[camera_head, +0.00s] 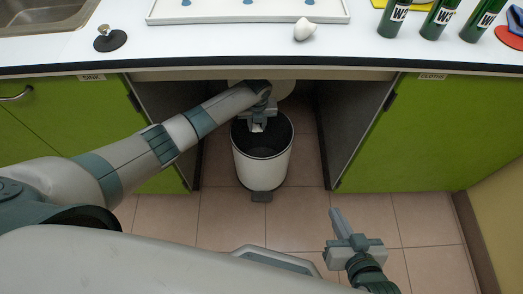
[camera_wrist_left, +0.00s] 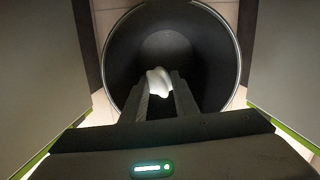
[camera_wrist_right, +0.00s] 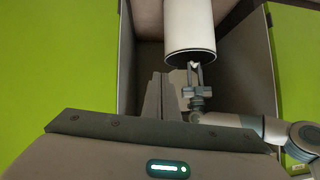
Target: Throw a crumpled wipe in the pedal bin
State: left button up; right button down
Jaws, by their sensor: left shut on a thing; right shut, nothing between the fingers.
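The white pedal bin (camera_head: 262,170) stands on the floor in the gap between the green cabinets, its dark mouth open upward. My left gripper (camera_head: 258,127) is over the bin's mouth, pointing down. In the left wrist view its fingers (camera_wrist_left: 160,95) are shut on a crumpled white wipe (camera_wrist_left: 160,78), with the bin's dark inside (camera_wrist_left: 200,60) beyond. In the right wrist view, the bin (camera_wrist_right: 190,28) and the left gripper (camera_wrist_right: 195,78) show too. My right gripper (camera_head: 337,215) is shut and empty, low at the right, away from the bin.
A white crumpled piece (camera_head: 305,30) lies on the counter (camera_head: 200,45) above. Dark green bottles (camera_head: 437,18) and a white tray (camera_head: 240,15) stand there too. Green cabinets (camera_head: 440,140) flank the gap. The pedal (camera_head: 261,197) faces the clear tiled floor (camera_head: 225,222).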

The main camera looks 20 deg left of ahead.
pick_arm(q)
jog(key=shift+f+b, duration=0.35)
jog(key=shift+f, duration=0.15)
pick_arm(e)
jog(key=shift+w+a+r+t+y, duration=0.15)
jog(key=shift+w+a+r+t, duration=0.2)
jog(key=shift+r, duration=0.2)
jog(key=shift+w+a+r+t+y, duration=0.2)
jog(key=shift+w+r+t, duration=0.15)
jog(key=shift+r, duration=0.2)
pick_arm(q)
jog(key=o, duration=1.1)
pick_arm(e)
jog(key=shift+s, duration=0.1)
